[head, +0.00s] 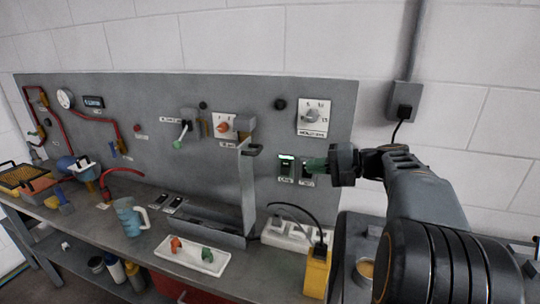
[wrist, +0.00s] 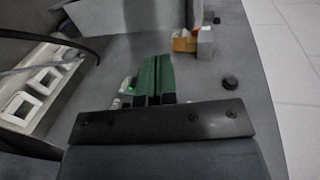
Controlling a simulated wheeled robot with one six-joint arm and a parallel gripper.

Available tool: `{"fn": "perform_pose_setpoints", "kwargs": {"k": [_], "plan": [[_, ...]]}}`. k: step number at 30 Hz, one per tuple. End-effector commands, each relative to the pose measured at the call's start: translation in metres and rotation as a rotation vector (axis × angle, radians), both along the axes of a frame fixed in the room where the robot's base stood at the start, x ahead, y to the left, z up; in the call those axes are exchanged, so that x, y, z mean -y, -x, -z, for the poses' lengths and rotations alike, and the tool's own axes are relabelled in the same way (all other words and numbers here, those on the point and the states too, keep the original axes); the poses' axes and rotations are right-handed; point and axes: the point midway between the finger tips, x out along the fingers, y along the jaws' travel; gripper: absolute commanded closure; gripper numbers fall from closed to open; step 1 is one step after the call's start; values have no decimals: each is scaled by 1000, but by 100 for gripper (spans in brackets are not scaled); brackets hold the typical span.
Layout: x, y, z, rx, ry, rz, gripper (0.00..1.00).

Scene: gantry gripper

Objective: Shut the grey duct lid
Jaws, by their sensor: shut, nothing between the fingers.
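The grey duct (head: 205,228) is a long open trough on the bench against the panel. Its grey lid (head: 247,190) stands upright at the trough's right end, with a small handle-like piece at its top. The duct stands open. My gripper (head: 312,164) is to the right of the lid, in front of the panel, apart from the lid. Its green fingers are together with nothing between them; they also show in the wrist view (wrist: 152,78). A grey surface at the top of the wrist view looks like the lid (wrist: 165,14).
A white socket strip (head: 288,236) and a yellow box (head: 317,272) with a black cable stand right of the duct. A white tray (head: 188,255) and a blue mug (head: 130,216) are in front and left. Panel switches (head: 286,166) lie close to my fingers.

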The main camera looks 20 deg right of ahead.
Motion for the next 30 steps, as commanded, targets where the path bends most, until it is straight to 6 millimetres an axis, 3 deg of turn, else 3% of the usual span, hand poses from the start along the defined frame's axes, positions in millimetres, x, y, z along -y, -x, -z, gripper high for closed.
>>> {"fn": "perform_pose_setpoints", "kwargs": {"k": [3, 7, 21, 30], "plan": [[16, -5, -11, 53, -54, 17, 100], [12, -13, -15, 75, -76, 18, 100], [-56, -61, -5, 72, -76, 18, 100], [-83, -81, -10, 74, -75, 20, 100]]}}
